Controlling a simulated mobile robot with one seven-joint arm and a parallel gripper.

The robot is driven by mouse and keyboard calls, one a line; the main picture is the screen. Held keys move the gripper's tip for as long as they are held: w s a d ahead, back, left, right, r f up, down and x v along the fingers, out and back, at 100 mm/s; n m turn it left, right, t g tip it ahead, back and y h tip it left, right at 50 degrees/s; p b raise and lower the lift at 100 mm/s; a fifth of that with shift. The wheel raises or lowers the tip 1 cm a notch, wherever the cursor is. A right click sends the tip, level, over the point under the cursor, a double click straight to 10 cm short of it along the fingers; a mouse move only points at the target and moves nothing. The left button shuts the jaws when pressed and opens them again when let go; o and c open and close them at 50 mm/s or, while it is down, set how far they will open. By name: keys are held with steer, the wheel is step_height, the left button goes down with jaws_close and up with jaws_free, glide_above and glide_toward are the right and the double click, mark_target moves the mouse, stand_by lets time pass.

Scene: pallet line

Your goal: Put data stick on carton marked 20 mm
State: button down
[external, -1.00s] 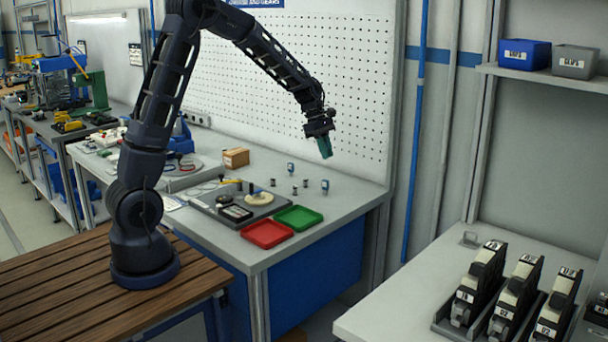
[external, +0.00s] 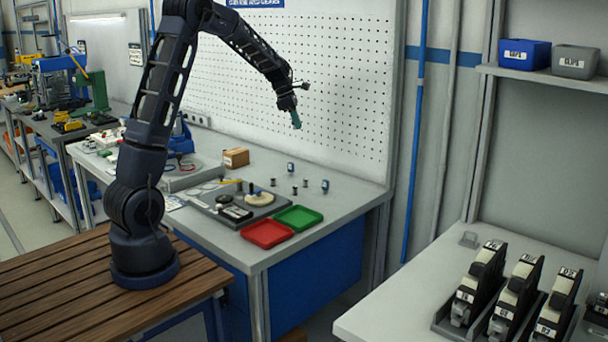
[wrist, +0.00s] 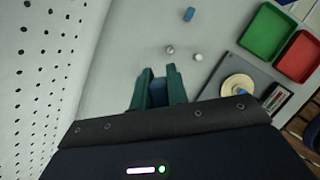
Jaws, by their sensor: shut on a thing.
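My gripper (external: 297,123) is in the air above the back of the bench, in front of the pegboard. In the wrist view its green fingers (wrist: 159,88) are closed around a dark blue piece, which I take to be the data stick (wrist: 157,93). Only part of it shows between the fingers, and in the external view it cannot be made out. A small brown carton (external: 236,157) stands at the back of the bench, lower than my gripper and to its left. Its marking is not readable, and it is not seen in the wrist view.
Small blue and metal pieces (external: 325,186) stand on the bench below my gripper. In front are a grey fixture plate (external: 222,217), a red tray (external: 267,234) and a green tray (external: 299,218). The pegboard (external: 345,105) rises close behind.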

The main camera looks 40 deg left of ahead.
steer(key=a+r+n+t+y, duration=0.15)
steer(key=a+n, duration=0.45)
steer(key=a, duration=1.3)
step_height(320, 180, up, 3)
steer(key=n+y, duration=0.2)
steer(key=n, duration=0.2)
glide_above(240, 149)
steer(key=s, duration=0.2)
step_height(240, 149, down, 20)
steer(key=shift+d+r, duration=0.1)
steer(key=shift+d, duration=0.05)
steer(key=c, duration=1.4)
jaws_free()
steer(key=shift+w, duration=0.1)
steer(key=v, duration=1.2)
steer(key=shift+s, duration=0.25)
